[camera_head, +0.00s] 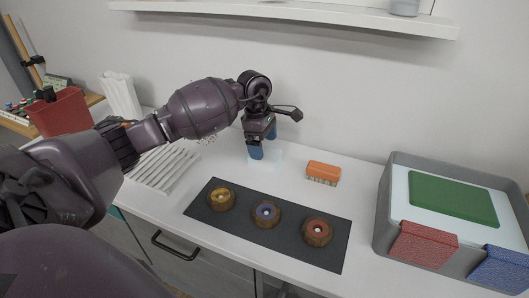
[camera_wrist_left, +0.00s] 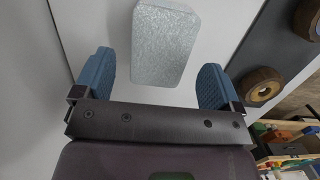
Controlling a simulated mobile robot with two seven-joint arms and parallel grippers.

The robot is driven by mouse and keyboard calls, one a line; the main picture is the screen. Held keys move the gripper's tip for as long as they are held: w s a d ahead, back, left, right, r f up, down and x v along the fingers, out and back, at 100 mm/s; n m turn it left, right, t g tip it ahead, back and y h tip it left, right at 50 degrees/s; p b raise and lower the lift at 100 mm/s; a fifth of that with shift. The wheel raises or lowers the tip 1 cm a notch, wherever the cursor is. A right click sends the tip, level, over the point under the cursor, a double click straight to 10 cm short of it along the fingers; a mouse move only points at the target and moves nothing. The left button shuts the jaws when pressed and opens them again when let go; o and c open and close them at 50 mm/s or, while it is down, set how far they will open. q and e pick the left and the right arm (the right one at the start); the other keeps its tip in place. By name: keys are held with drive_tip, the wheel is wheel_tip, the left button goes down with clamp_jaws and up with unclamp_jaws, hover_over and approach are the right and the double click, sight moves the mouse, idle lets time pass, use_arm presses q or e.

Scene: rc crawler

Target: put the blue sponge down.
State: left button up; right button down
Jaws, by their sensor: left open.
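A pale blue, speckled block (camera_head: 266,160), which looks like a light blue sponge, rests on the white worktop near the wall. It also shows in the left wrist view (camera_wrist_left: 165,45), flat on the white surface. My left gripper (camera_head: 263,142), with blue finger pads, is just above it and partly hides it in the head view. In the wrist view the fingers (camera_wrist_left: 157,78) are open, one on each side of the block, with a gap on both sides. A darker blue, sponge-like block (camera_head: 502,267) leans at the grey bin's front right corner. My right gripper is not in view.
A dark mat (camera_head: 291,247) with three wheels lies in front. An orange brush (camera_head: 323,171) lies right of the pale block. A grey bin (camera_head: 386,206) with a green pad and a red block stands right. A white slatted rack (camera_head: 160,168) is left; a shelf (camera_head: 300,12) hangs above.

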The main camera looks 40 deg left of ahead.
use_arm(q)
wheel_tip(320, 180, up, 8)
drive_tip(key=a, duration=0.1)
drive_tip(key=shift+s+f, duration=0.15)
drive_tip(key=shift+f, duration=0.1)
idle(0.5)
